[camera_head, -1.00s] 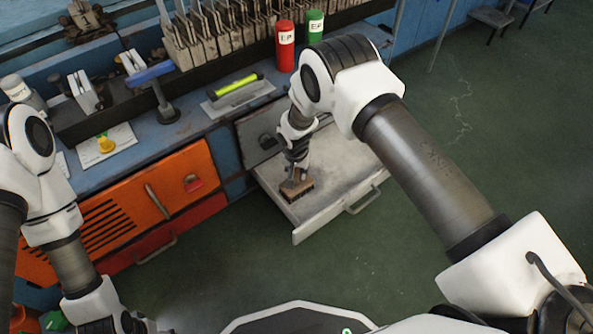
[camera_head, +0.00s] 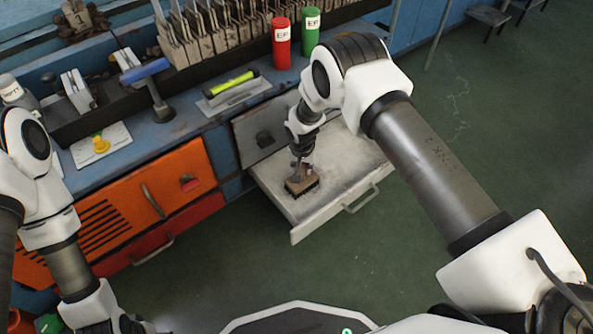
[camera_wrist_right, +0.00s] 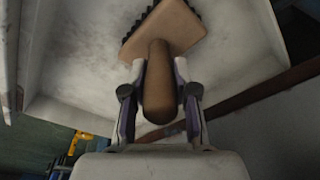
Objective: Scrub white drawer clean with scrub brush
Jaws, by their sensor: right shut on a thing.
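The white drawer (camera_head: 347,193) is pulled out of the blue bench, with grimy marks on its floor. My right gripper (camera_head: 303,170) is inside it, shut on the handle of a scrub brush (camera_head: 301,186). The brush has a tan wooden block and dark bristles, and its bristles point down at the drawer floor near the left side. In the right wrist view the fingers (camera_wrist_right: 160,98) close on both sides of the brush's brown handle (camera_wrist_right: 158,75). The drawer floor (camera_wrist_right: 75,60) fills much of that view. My left gripper is not visible; only its arm shows at the left.
The bench top (camera_head: 190,125) holds a blue-headed tool (camera_head: 147,75), a yellow-green tube (camera_head: 232,84) and a rack of metal pieces. A red can (camera_head: 281,45) and a green can (camera_head: 309,32) stand behind. An orange drawer front (camera_head: 150,185) is left.

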